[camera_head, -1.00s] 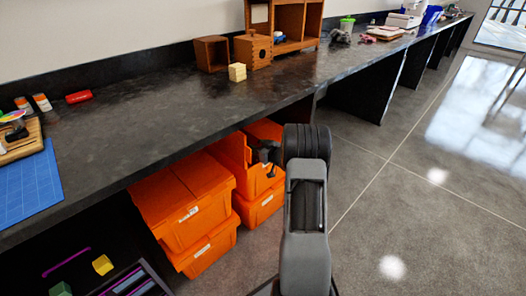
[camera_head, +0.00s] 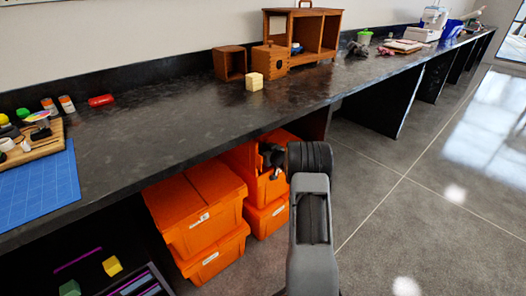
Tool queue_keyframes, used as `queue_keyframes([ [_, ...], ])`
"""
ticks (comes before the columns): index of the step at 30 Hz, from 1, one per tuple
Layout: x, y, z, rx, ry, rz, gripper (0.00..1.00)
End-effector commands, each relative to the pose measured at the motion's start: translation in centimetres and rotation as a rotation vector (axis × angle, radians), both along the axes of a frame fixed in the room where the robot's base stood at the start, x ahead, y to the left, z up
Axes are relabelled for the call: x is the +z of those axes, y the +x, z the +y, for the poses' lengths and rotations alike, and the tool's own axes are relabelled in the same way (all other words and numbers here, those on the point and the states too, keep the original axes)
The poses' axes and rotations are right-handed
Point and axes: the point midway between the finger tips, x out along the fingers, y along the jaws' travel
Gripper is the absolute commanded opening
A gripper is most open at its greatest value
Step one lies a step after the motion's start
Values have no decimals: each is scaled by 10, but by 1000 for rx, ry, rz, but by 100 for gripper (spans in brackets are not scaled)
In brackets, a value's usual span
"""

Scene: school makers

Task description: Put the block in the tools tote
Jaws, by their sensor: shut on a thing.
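A small pale yellow block (camera_head: 255,81) stands on the dark countertop, in front of a wooden box. Orange totes stand stacked under the counter; the upper right tote (camera_head: 243,164) has a raised orange side, and I cannot read its label. My gripper (camera_head: 268,158) is at the front of this tote, low beside the counter edge. It appears shut on the tote's front edge, though the fingertips are small and dark and the contact is partly hidden by my wrist. The block on the counter is well apart from my gripper.
The dark counter (camera_head: 170,140) runs along the wall above the totes. A left orange tote stack (camera_head: 195,205) stands beside the right one. A yellow block (camera_head: 112,266) and a green block (camera_head: 70,288) lie low at left. Grey floor (camera_head: 430,220) is clear at right.

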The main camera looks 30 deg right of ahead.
Motion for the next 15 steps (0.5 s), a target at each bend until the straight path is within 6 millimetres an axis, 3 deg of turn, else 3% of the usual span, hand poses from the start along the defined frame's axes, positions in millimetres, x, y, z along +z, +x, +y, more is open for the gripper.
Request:
queue_keyframes([
  [6,1,1,1,1,0,-3,19],
  [7,1,1,1,1,0,-3,45],
  [15,1,1,1,1,0,-3,71],
])
